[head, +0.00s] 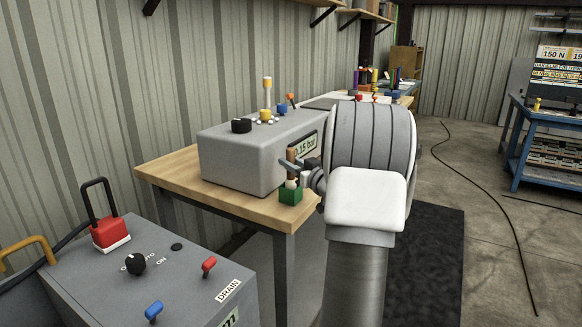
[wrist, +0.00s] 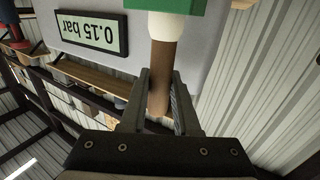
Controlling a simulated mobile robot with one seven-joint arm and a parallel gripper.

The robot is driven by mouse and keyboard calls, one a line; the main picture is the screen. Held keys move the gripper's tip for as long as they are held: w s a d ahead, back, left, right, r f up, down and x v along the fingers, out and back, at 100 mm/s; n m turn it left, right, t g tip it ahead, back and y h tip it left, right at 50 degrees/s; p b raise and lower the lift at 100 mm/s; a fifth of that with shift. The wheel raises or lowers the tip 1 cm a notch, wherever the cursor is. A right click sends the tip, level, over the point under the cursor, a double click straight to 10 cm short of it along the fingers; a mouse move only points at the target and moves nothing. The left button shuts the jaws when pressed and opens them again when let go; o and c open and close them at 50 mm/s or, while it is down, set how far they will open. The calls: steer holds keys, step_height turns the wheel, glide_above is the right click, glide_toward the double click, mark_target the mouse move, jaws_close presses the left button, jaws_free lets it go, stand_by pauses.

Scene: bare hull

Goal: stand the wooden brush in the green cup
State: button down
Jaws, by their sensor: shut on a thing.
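The wooden brush has a brown handle (head: 291,156) and a white end. It stands about upright, white end down, over the green cup (head: 291,194), which sits at the table's front corner. My gripper (head: 300,170) is shut on the brown handle from the right. In the wrist view, the jaws (wrist: 161,75) lie on both sides of the handle (wrist: 163,62). The white end (wrist: 170,27) meets the green cup (wrist: 137,5) at the top of that view. I cannot tell how far the white end is inside the cup.
A grey box (head: 235,160) with knobs and a 0.15 bar display (head: 305,147) stands on the wooden table (head: 172,178), close behind the cup. A grey cabinet (head: 190,285) with switches is at the lower left. Open floor (head: 480,190) lies to the right.

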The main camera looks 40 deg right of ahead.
steer(key=shift+f, duration=0.15)
steer(key=c, duration=0.6)
jaws_free()
steer(key=shift+c, duration=0.2)
steer(key=shift+r, duration=0.35)
steer(key=s+a+p, duration=0.2)
steer(key=s, duration=0.9)
steer(key=shift+s+a+f, duration=0.15)
steer(key=shift+s, duration=0.25)
